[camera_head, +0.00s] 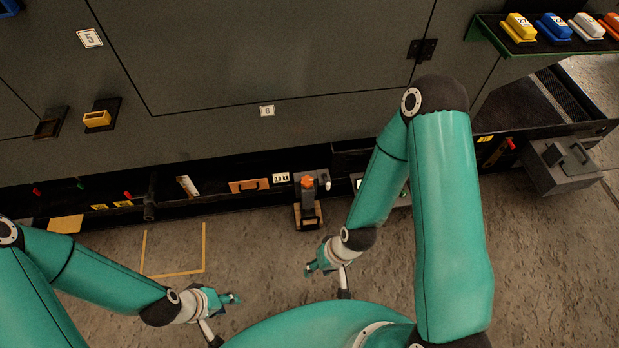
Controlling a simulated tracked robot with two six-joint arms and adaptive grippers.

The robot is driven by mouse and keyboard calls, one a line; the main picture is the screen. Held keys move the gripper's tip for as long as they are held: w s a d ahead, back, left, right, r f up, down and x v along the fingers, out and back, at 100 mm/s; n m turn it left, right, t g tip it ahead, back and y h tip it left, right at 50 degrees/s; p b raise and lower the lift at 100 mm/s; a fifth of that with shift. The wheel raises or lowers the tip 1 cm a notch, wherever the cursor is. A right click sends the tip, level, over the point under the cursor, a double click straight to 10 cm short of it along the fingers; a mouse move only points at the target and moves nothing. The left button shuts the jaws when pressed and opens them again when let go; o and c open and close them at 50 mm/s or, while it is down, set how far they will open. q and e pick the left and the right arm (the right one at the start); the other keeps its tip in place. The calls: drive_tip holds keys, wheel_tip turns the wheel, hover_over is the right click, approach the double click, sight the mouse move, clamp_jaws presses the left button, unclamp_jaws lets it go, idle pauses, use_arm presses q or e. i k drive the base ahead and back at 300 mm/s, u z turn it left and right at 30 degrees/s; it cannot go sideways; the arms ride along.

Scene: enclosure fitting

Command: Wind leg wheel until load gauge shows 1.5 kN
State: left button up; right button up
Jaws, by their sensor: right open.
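A leg jack (308,203) stands upright at the enclosure's lower edge, with an orange top and a small light knob or handle at its right side. I cannot make out the wheel's shape clearly. A small white load gauge (281,177) sits just left of it and appears to read 0.0 kN, though the text is tiny. My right gripper (309,270) is open and empty over the floor, in front of the jack and apart from it. My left gripper (234,298) is lower left over the floor, apart from everything; its finger opening is too small to judge.
The grey enclosure (250,60) fills the back. A yellow floor outline (204,247) lies left of the jack. A green shelf (487,38) holds several coloured blocks at upper right. A grey box (562,168) stands at far right. The floor before the jack is clear.

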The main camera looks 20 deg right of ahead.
sight(307, 181)
drive_tip(key=z, duration=0.05)
drive_tip(key=i, duration=0.95)
drive_tip(key=u, duration=0.1)
